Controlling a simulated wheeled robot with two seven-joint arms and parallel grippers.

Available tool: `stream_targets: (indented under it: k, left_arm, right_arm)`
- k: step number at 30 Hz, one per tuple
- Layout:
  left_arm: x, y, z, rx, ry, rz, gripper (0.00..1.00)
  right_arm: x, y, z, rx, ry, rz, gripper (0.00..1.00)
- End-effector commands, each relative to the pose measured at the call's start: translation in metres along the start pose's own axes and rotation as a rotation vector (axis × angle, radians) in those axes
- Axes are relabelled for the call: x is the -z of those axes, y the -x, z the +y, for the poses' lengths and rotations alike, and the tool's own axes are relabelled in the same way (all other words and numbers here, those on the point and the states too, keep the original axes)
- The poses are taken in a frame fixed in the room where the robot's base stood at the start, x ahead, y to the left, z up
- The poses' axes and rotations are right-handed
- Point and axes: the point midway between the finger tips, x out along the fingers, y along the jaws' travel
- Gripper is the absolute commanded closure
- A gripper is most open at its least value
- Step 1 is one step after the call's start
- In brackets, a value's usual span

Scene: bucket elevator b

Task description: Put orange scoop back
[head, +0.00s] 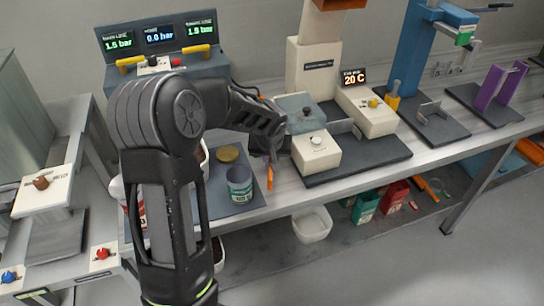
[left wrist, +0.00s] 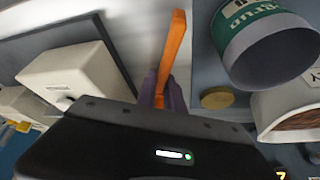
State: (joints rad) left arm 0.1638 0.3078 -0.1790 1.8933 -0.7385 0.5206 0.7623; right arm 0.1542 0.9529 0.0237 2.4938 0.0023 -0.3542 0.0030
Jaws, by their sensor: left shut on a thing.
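The orange scoop shows as a thin orange strip (head: 270,178) below my left gripper in the head view. In the left wrist view its flat orange length (left wrist: 174,45) points away from the jaws. My left gripper (head: 267,158) is shut on it, above the bench between the grey mat and the white-topped machine. The fingers (left wrist: 160,88) also show in the left wrist view. The scoop's other end is hidden. My right gripper is not in view.
A green-labelled can (head: 240,186) stands on the grey mat beside the scoop, with a yellow-brown round piece (head: 228,154) behind it. A white machine block (head: 316,152) stands to the right. A white bin (head: 312,224) is on the shelf below. My arm hides the mat's left part.

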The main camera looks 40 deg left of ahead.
Motion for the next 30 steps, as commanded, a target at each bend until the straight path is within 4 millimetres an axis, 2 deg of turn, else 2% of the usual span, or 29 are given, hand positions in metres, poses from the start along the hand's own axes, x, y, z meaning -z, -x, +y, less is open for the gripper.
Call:
stream_targets:
  k: [7, 15, 29, 30]
  left_arm:
    - [0.003, -0.004, 0.0, 0.001, -0.001, -0.002, 1.0]
    - [0.018, -0.033, 0.0, 0.0, -0.001, -0.002, 1.0]
    - [0.016, -0.04, 0.001, -0.001, -0.001, 0.0, 1.0]
    - [0.017, -0.039, 0.001, -0.001, -0.001, 0.0, 0.86]
  right_arm:
    - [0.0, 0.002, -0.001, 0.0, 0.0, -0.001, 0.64]
    - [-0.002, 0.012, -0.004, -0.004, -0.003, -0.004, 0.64]
    - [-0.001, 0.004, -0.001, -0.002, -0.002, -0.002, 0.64]
    - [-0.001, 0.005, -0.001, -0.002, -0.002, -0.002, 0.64]
